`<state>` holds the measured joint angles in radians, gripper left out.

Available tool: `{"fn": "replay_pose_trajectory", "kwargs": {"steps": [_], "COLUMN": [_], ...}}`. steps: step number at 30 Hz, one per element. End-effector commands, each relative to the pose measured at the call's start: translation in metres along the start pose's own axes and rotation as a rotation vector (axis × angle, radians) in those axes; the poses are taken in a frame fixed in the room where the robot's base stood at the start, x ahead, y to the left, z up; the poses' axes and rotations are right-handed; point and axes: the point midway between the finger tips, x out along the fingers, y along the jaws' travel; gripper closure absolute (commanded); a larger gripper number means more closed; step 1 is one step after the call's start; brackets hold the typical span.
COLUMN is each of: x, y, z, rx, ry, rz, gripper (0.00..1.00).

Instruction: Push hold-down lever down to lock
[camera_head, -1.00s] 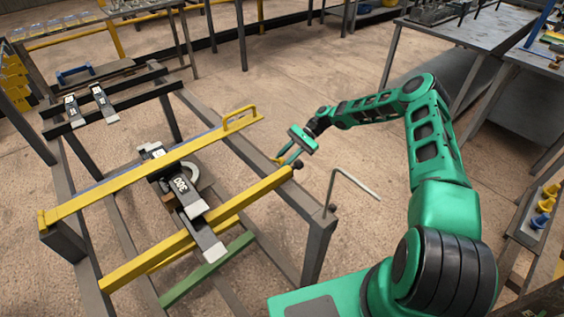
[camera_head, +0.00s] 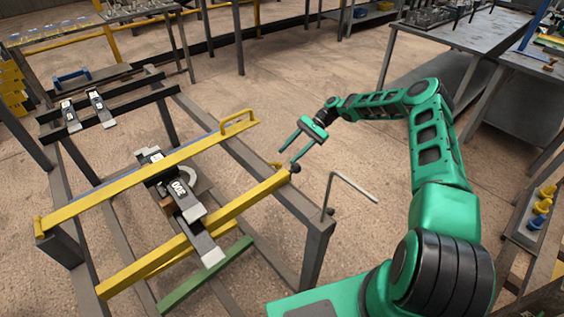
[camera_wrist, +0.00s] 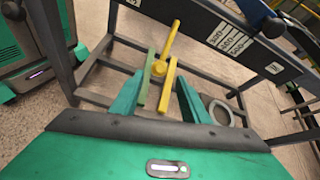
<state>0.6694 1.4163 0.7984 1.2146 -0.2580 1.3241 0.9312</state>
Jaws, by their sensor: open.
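A long yellow bar (camera_head: 220,214) crosses the dark metal frame and ends at a dark round knob (camera_head: 295,168); a small yellow piece (camera_head: 276,163) shows beside that end. I cannot tell for sure which yellow part is the hold-down lever. My gripper (camera_head: 288,155) is open just above and beside the knobbed end, its two green fingers apart. In the wrist view, a yellow lever-like part (camera_wrist: 169,42) with a round yellow boss shows between my gripper's (camera_wrist: 162,83) fingers. Nothing appears held; contact with a finger is unclear.
A second yellow bar (camera_head: 140,176) with a loop handle lies across the frame (camera_head: 318,245). A dark block marked 300 (camera_head: 184,195) sits under the bars. A bent grey rod (camera_head: 352,186) stands at the frame's right corner. Open floor lies behind my gripper.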

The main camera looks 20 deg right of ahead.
Motion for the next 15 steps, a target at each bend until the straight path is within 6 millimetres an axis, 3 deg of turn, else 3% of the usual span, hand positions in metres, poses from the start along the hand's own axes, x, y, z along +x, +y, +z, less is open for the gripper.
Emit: {"fn": "replay_pose_trajectory", "kwargs": {"steps": [6, 15], "x": [-0.028, -0.035], "y": [-0.001, -0.001], "z": [0.0, 0.0], "rx": [0.0, 0.0], "ry": [0.0, -0.001], "rz": [0.0, 0.0], "gripper": [0.59, 0.59]}}
